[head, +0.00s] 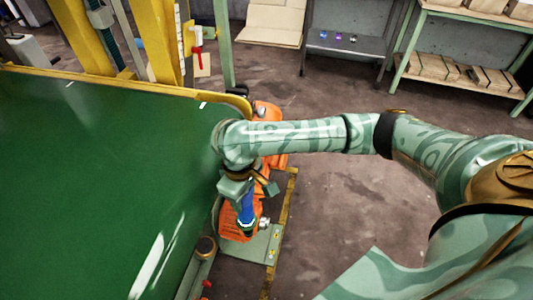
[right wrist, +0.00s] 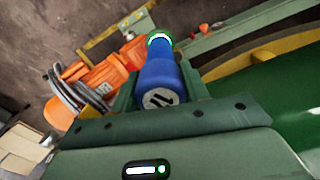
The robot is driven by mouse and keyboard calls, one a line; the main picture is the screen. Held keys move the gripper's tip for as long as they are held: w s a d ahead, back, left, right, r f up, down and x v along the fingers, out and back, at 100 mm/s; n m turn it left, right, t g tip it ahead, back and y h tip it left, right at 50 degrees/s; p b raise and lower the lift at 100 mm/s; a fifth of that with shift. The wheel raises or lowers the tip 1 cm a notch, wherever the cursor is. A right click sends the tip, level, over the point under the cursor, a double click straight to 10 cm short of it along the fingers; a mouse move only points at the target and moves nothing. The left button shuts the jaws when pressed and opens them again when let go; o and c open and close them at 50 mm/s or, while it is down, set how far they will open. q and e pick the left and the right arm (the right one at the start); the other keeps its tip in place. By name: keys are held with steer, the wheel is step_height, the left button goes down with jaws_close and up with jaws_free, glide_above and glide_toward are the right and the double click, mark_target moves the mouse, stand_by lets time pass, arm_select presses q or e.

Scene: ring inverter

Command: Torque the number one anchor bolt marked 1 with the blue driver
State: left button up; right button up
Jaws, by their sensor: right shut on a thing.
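My right gripper (head: 250,190) is shut on the blue driver (head: 246,212) and holds it pointing down beside the orange machine (head: 238,228). In the right wrist view the driver (right wrist: 161,78) sits between the fingers, with a glowing white-green ring (right wrist: 158,39) at its far end. The green base plate (head: 258,245) lies below, with small fittings along its right side. I cannot read a number 1 on any bolt, and I cannot tell whether the driver touches one. My left gripper is not in view.
A large green panel with a yellow rim (head: 130,88) fills the left. A yellow-edged strip (head: 288,205) borders the base plate. Grey cables (right wrist: 75,95) lie near orange parts. A grey bench (head: 345,47) and a green shelf (head: 465,80) stand behind.

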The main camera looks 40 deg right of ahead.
mark_target(247, 224)
arm_select(q)
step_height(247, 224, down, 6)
steer(key=b, duration=0.7)
arm_select(e)
step_height(247, 224, down, 17)
steer(key=shift+w+f+n, duration=0.15)
steer(key=shift+f+n, duration=0.05)
steer(key=shift+n, duration=0.9)
arm_select(q)
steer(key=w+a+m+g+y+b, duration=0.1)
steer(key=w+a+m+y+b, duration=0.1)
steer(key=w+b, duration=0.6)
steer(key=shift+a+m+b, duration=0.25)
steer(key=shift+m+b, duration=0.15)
steer(key=shift+b, duration=0.05)
arm_select(e)
steer(key=w+d+f+n, duration=0.1)
steer(key=d+f+n, duration=0.4)
steer(key=f+n, duration=0.8)
steer(key=w+d+f+n, duration=0.1)
steer(key=d+f+n, duration=0.5)
steer(key=f+n, duration=0.7)
steer(key=shift+w+n, duration=0.2)
steer(key=shift+n, duration=0.6)
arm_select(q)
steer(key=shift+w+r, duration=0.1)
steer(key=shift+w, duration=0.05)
